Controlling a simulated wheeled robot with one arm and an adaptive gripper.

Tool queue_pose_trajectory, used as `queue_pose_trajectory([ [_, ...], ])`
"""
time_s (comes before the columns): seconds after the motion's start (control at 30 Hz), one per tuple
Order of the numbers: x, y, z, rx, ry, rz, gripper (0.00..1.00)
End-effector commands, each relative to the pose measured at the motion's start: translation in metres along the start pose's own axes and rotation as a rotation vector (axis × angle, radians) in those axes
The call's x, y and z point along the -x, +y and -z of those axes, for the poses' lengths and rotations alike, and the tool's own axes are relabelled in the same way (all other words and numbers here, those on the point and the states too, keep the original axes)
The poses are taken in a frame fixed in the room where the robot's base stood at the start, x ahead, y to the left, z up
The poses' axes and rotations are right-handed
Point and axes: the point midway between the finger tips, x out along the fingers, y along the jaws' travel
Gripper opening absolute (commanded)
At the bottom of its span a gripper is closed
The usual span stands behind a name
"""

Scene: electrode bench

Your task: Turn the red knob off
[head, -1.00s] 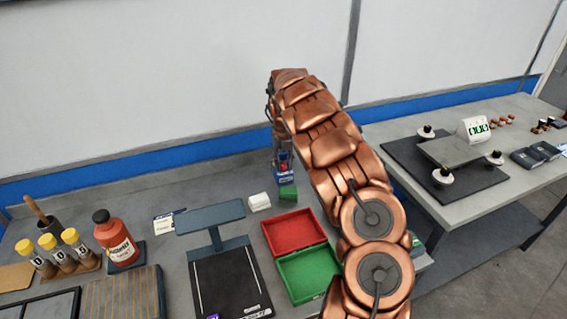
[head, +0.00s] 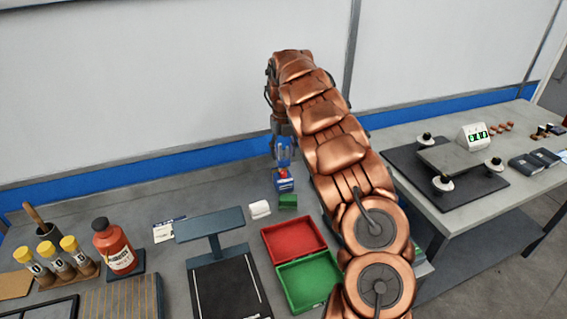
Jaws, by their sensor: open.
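A blue box (head: 284,185) stands on the bench towards the back, below the end of my arm. A small red knob (head: 283,173) shows on top of it. My gripper (head: 284,160) hangs just above the knob, pointing down, with blue parts showing near its tips. It is open, and a small gap seems to lie between its tips and the knob. Whether a finger touches the knob is too small to tell.
A green block (head: 288,201) and a white block (head: 260,209) lie just in front of the box. Red and green trays (head: 308,279), a dark stand (head: 210,224) and a red bottle (head: 114,246) are nearer. A side table (head: 430,215) stands right.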

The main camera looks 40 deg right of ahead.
Motion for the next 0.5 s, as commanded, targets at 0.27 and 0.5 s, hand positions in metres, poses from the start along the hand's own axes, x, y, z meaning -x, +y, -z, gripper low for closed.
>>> queue_pose_trajectory([
  [0.27,0.033,0.0,0.0,0.0,0.0,0.001,0.51],
  [0.5,0.042,0.0,0.001,-0.001,0.003,0.001,0.51],
])
